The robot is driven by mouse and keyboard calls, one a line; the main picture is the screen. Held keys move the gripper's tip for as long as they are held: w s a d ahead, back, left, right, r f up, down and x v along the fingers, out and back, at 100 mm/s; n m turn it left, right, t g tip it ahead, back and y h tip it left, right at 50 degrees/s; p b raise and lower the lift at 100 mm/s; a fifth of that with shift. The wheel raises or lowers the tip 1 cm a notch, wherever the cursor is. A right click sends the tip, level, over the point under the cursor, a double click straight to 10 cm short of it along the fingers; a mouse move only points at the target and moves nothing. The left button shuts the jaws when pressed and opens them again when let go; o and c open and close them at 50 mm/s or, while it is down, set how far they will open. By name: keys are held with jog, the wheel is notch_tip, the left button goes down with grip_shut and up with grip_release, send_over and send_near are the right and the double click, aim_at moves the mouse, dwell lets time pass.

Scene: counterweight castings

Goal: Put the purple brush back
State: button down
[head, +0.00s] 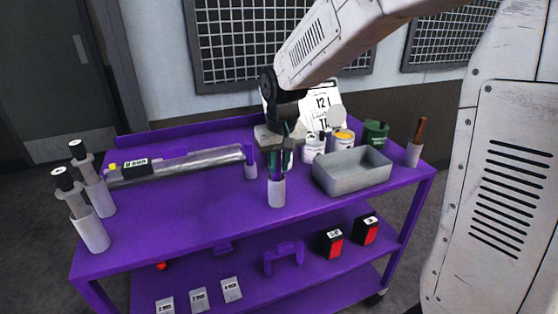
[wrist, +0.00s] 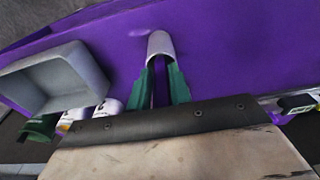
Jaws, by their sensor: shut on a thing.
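The purple brush (wrist: 160,88) shows as a purple handle between the green fingers of my gripper (wrist: 161,84) in the wrist view. My gripper is shut on it. Its lower part runs into the mouth of a white cup (wrist: 161,44). In the head view the cup (head: 276,192) stands upright near the front of the purple cart top (head: 215,205). My gripper (head: 279,160) is right above the cup, pointing down. The brush's lower end is hidden inside the cup, and its upper part is hidden by my gripper.
A grey tray (head: 352,172) stands close to the right of the cup. Paint tins (head: 343,140), a green pot (head: 375,134) and a brown-handled brush (head: 419,130) in a cup are further right. A grey tube (head: 190,164) lies behind left.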

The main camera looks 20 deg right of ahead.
jog(key=shift+f, duration=0.35)
jog(key=c, duration=1.2)
grip_release()
jog(key=shift+r, duration=0.1)
notch_tip(320, 180, up, 8)
jog(key=shift+s+f, duration=0.2)
jog(key=shift+s, duration=0.25)
